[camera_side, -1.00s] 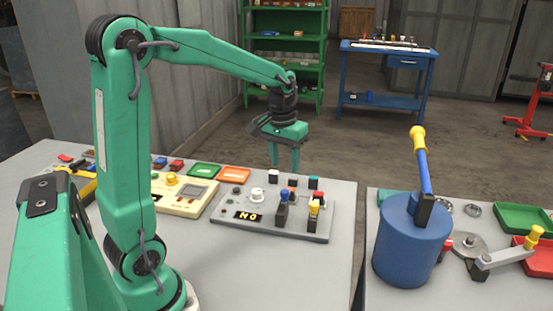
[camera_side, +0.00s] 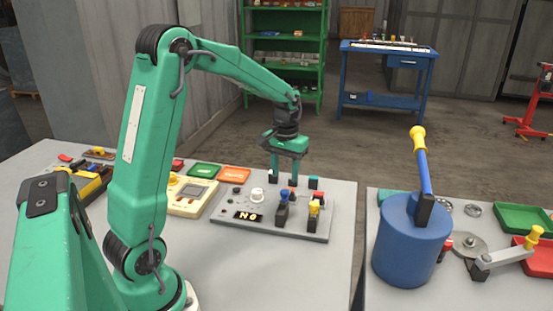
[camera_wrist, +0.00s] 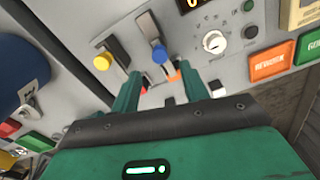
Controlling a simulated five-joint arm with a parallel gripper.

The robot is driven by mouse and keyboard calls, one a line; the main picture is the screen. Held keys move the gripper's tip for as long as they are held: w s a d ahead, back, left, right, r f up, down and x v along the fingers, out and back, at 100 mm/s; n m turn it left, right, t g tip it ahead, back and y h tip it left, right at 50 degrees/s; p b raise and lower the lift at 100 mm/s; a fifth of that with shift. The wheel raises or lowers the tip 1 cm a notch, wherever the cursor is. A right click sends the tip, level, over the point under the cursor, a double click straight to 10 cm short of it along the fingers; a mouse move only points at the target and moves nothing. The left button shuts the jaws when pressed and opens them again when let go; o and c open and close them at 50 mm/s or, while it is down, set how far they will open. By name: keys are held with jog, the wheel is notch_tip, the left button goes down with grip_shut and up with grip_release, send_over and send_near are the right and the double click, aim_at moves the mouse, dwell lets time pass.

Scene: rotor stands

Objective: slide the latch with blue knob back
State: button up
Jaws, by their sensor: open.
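The latch with the blue knob (camera_side: 282,195) stands on the grey control panel (camera_side: 232,231), left of a similar latch with a yellow knob (camera_side: 314,205). In the wrist view the blue knob (camera_wrist: 159,54) lies just beyond and between my fingertips, with the yellow knob (camera_wrist: 103,62) to its left. My gripper (camera_side: 286,179) is open and empty, low over the back of the panel behind the blue knob. In the wrist view its fingers (camera_wrist: 162,74) point toward the knob. I cannot tell whether a finger touches the latch.
The panel also carries a white dial (camera_side: 257,195) and a lit display (camera_side: 247,216). A cream box (camera_side: 187,196) and green and orange trays (camera_side: 235,174) lie to the left and behind. A blue drum (camera_side: 411,243) with a tall lever stands on the right table, across a gap.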

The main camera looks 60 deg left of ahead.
aim_at(284, 191)
jog(key=shift+f, duration=2.75)
grip_shut()
